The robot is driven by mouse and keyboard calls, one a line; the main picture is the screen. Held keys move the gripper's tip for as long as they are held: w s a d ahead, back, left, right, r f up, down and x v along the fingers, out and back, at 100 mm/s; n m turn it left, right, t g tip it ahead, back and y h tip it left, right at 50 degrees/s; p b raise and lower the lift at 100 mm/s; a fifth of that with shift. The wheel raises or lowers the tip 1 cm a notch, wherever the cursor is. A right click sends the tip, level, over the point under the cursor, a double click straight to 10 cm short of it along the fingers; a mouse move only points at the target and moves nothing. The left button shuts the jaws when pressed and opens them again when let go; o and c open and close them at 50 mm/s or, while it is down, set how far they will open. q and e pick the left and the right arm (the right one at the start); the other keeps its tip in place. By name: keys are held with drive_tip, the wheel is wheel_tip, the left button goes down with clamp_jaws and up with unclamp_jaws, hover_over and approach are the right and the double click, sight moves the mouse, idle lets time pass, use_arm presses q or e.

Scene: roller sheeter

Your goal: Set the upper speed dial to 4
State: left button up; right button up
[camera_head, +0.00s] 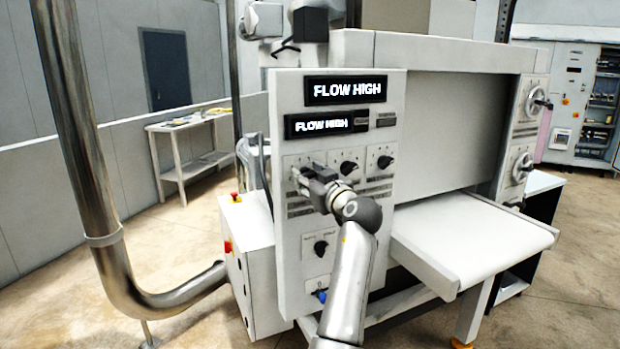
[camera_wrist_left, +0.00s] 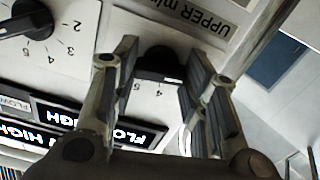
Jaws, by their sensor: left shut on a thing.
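The upper speed dial (camera_wrist_left: 160,60) is a black knob on the white control panel (camera_head: 291,230). In the left wrist view it sits between my fingers, under a label that starts with "UPPER". The digits 4 and 5 show upside down beside it; its pointer is hidden, so I cannot read its setting. My left gripper (camera_head: 304,177) is at the left end of the panel's row of dials and hides this dial in the head view. In the left wrist view the left gripper (camera_wrist_left: 160,85) is shut on the dial, one finger on each side. My right gripper is not in view.
Two more black dials, a middle one (camera_head: 349,168) and a right one (camera_head: 385,161), sit close beside my gripper. Two displays above, the larger (camera_head: 345,91) and the smaller (camera_head: 326,124), read "FLOW HIGH". A selector (camera_head: 320,247) is below. A white conveyor table (camera_head: 470,240) juts out at right.

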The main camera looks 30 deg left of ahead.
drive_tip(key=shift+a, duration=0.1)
use_arm(q)
drive_tip(key=m, duration=0.2)
drive_tip(key=shift+r+m, duration=0.1)
drive_tip(key=shift+m, duration=0.3)
drive_tip(key=m+p, duration=0.1)
drive_tip(key=m, duration=0.3)
drive_tip(key=shift+r+p, duration=0.1)
drive_tip(key=shift+p, duration=0.2)
drive_tip(key=m+p, duration=0.2)
drive_tip(key=m, duration=0.3)
drive_tip(key=shift+m+p, duration=1.3)
drive_tip(key=shift+m, duration=0.6)
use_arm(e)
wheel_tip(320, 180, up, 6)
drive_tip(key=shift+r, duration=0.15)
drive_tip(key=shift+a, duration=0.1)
use_arm(q)
drive_tip(key=o, duration=1)
drive_tip(key=shift+w+f, duration=0.1)
drive_tip(key=shift+f, duration=0.1)
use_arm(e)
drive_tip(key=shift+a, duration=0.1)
